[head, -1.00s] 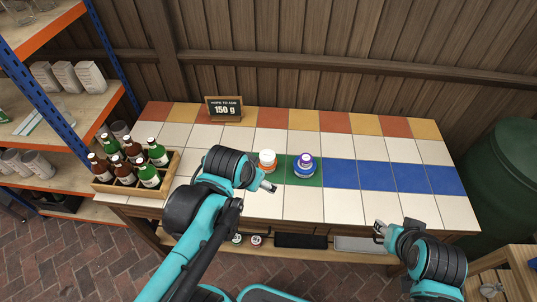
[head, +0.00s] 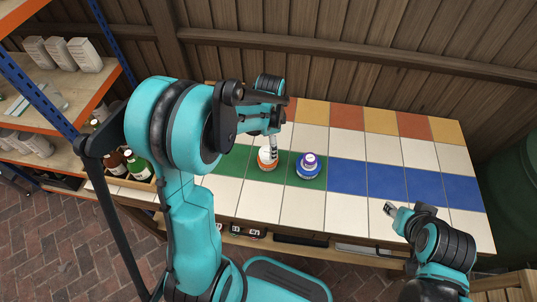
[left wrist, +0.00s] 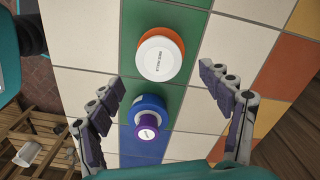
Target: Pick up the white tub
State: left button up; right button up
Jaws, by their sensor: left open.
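The white tub (head: 265,153) sits on top of an orange tub (head: 265,165) on the green tiles. In the left wrist view the white tub (left wrist: 160,57) shows its round, lettered lid inside the orange rim (left wrist: 179,42). My left gripper (head: 273,148) is over this stack and partly covers it in the head view. In the left wrist view its fingers are spread wide and empty, and the tub lies ahead between and beyond the fingertips. My right gripper (head: 391,209) hangs near the counter's front right; its jaw gap is too small to judge.
A purple tub (head: 309,159) on a blue tub (head: 309,172) stands close to the right of the white tub. Blue and white tiles to the right are clear.

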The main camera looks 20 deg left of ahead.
aim_at(268, 152)
pick_arm(q)
jog(key=f+b, duration=0.1)
jog(key=f, duration=0.1)
jog(key=f+b, duration=0.1)
jog(key=f, duration=0.2)
jog(key=shift+s+a+f, duration=0.1)
jog(key=shift+a+f, duration=0.1)
jog(key=shift+f, duration=0.1)
jog(key=shift+r, duration=0.1)
jog(key=shift+c, duration=0.6)
jog(key=c, duration=1)
